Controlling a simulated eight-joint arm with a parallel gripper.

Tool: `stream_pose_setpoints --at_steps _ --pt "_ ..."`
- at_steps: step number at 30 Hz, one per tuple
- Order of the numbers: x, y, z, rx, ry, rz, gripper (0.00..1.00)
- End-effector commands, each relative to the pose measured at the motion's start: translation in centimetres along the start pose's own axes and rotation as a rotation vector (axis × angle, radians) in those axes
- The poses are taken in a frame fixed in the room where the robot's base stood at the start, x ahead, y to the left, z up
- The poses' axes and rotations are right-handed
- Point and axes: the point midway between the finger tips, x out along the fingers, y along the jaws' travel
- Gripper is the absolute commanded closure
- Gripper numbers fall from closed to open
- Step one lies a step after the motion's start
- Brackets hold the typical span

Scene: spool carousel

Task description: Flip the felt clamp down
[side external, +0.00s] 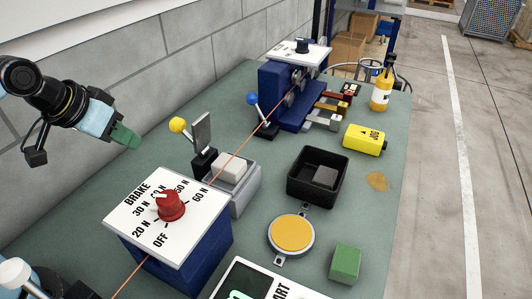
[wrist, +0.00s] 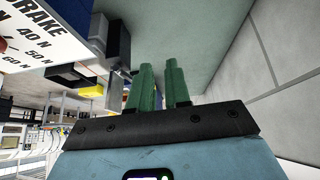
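The felt clamp is a grey base block (side external: 243,192) with a white felt pad (side external: 229,168) on top. Its grey plate (side external: 202,131) stands upright, hinged at a black mount. A lever with a yellow ball (side external: 178,125) leans up to the left beside the plate. An orange line runs past the pad. My gripper (side external: 127,137) is in the air left of the yellow ball, apart from the clamp. In the wrist view its green fingers (wrist: 159,68) have a narrow gap with nothing between them. A grey block there (wrist: 111,42) looks like the clamp base, partly cut off.
The blue brake box with a red knob (side external: 171,205) stands in front of the clamp. A blue-ball lever (side external: 252,99) and blue roller unit (side external: 293,110) stand behind. A black tray (side external: 292,183), yellow disc (side external: 291,234) and green block (side external: 346,262) are right. The wall is left.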

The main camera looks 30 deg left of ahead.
Motion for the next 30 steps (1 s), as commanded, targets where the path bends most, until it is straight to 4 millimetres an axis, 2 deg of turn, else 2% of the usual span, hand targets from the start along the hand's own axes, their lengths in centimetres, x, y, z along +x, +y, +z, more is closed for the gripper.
stream_pose_setpoints --at_steps 1,3,18,24,30 --pt "-0.3 0.2 -0.9 -0.008 -0.026 0.010 0.91" --pt "-0.8 0.5 -2.1 -0.020 -0.071 0.030 1.00" --pt "-2.6 3.2 -10.4 -0.078 -0.399 0.205 1.00" --pt "-2.7 4.0 -12.5 -0.085 -0.500 0.269 1.00" --pt "-2.7 4.3 -13.4 -0.087 -0.549 0.301 1.00"
